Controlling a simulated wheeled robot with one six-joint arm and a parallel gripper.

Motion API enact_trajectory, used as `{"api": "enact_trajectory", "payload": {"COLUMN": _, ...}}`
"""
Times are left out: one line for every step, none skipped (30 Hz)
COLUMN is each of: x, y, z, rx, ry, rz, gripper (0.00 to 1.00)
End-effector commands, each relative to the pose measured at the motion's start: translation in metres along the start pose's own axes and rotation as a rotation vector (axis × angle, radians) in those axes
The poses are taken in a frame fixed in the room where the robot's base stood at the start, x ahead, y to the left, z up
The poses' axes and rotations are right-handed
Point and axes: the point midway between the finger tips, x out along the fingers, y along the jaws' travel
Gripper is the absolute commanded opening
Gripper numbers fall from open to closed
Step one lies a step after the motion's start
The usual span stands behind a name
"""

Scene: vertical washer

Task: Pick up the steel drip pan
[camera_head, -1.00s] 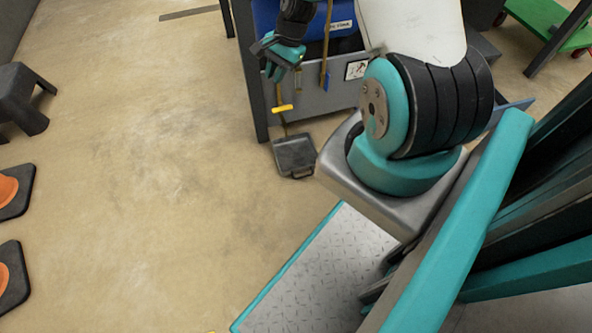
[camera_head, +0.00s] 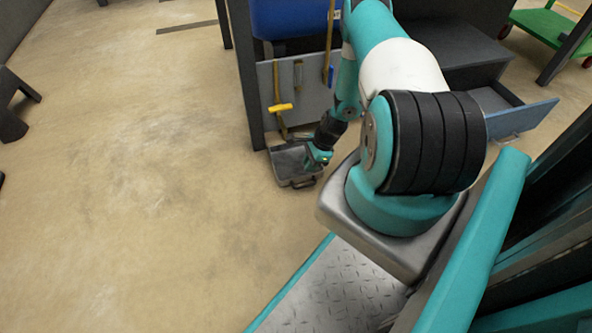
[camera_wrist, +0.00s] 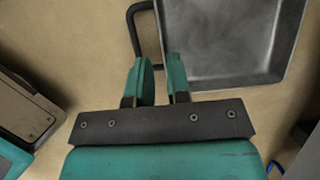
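The steel drip pan (camera_head: 286,163) is a shallow grey tray lying on the floor by the foot of the bench. It has a dark handle (camera_wrist: 135,30) on one side. In the wrist view the pan (camera_wrist: 225,45) fills the upper right. My gripper (camera_head: 312,160) is low over the pan's right side in the head view. In the wrist view its two teal fingers (camera_wrist: 159,80) are apart with a gap between them, near the handle side. The right finger overlaps the pan's edge in the picture. I cannot tell whether either finger touches the pan.
A grey panel with hanging tools, one a yellow-handled brush (camera_head: 280,108), stands behind the pan. A blue bin (camera_head: 290,18) sits above it. An open drawer (camera_head: 515,112) juts out at right. A green cart (camera_head: 555,30) is at back right.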

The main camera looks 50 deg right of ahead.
Motion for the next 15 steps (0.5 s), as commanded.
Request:
{"api": "enact_trajectory", "payload": {"x": 0.012, "y": 0.000, "z": -0.001, "rx": -0.002, "ry": 0.000, "rz": 0.000, "gripper": 0.17}}
{"api": "enact_trajectory", "payload": {"x": 0.015, "y": 0.000, "z": -0.001, "rx": -0.001, "ry": 0.000, "rz": 0.000, "gripper": 0.17}}
{"api": "enact_trajectory", "payload": {"x": 0.018, "y": 0.000, "z": -0.001, "rx": 0.000, "ry": 0.000, "rz": 0.000, "gripper": 0.17}}
{"api": "enact_trajectory", "payload": {"x": 0.020, "y": 0.000, "z": -0.001, "rx": 0.000, "ry": 0.000, "rz": 0.000, "gripper": 0.17}}
{"api": "enact_trajectory", "payload": {"x": 0.021, "y": 0.000, "z": -0.001, "rx": 0.000, "ry": 0.000, "rz": -0.001, "gripper": 0.17}}
{"api": "enact_trajectory", "payload": {"x": 0.022, "y": 0.000, "z": 0.000, "rx": 0.000, "ry": 0.000, "rz": -0.001, "gripper": 0.17}}
{"api": "enact_trajectory", "payload": {"x": 0.023, "y": 0.000, "z": 0.000, "rx": 0.000, "ry": 0.000, "rz": -0.001, "gripper": 0.17}}
{"api": "enact_trajectory", "payload": {"x": 0.024, "y": 0.000, "z": -0.001, "rx": 0.000, "ry": 0.000, "rz": -0.001, "gripper": 0.17}}
{"api": "enact_trajectory", "payload": {"x": 0.026, "y": 0.000, "z": -0.001, "rx": 0.000, "ry": 0.000, "rz": -0.001, "gripper": 0.17}}
{"api": "enact_trajectory", "payload": {"x": 0.029, "y": 0.000, "z": -0.001, "rx": 0.000, "ry": 0.000, "rz": 0.000, "gripper": 0.17}}
{"api": "enact_trajectory", "payload": {"x": 0.032, "y": 0.000, "z": -0.002, "rx": -0.001, "ry": 0.000, "rz": 0.000, "gripper": 0.17}}
{"api": "enact_trajectory", "payload": {"x": 0.037, "y": 0.000, "z": -0.003, "rx": -0.001, "ry": 0.000, "rz": 0.000, "gripper": 0.17}}
{"api": "enact_trajectory", "payload": {"x": 0.041, "y": 0.000, "z": -0.004, "rx": -0.002, "ry": 0.000, "rz": 0.000, "gripper": 0.17}}
{"api": "enact_trajectory", "payload": {"x": 0.045, "y": -0.001, "z": -0.004, "rx": -0.002, "ry": 0.000, "rz": 0.000, "gripper": 0.17}}
{"api": "enact_trajectory", "payload": {"x": 0.051, "y": -0.001, "z": -0.005, "rx": -0.002, "ry": 0.000, "rz": 0.000, "gripper": 0.17}}
